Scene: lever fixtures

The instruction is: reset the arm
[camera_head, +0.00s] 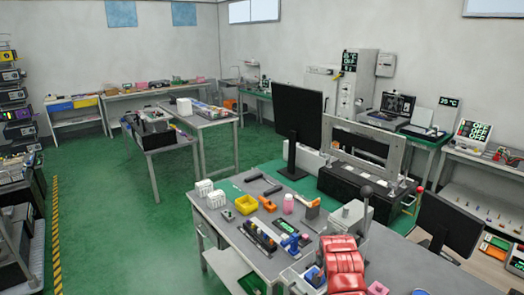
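A lever (366,205) with a dark round knob stands upright on a grey box-like fixture (345,216), at the right part of the near workbench (231,230). Which thing the task calls the arm is not clear from this view. Neither of my grippers shows in the view.
A monitor (296,120) and a grey frame (362,155) stand behind. The green floor (110,230) at left is clear.

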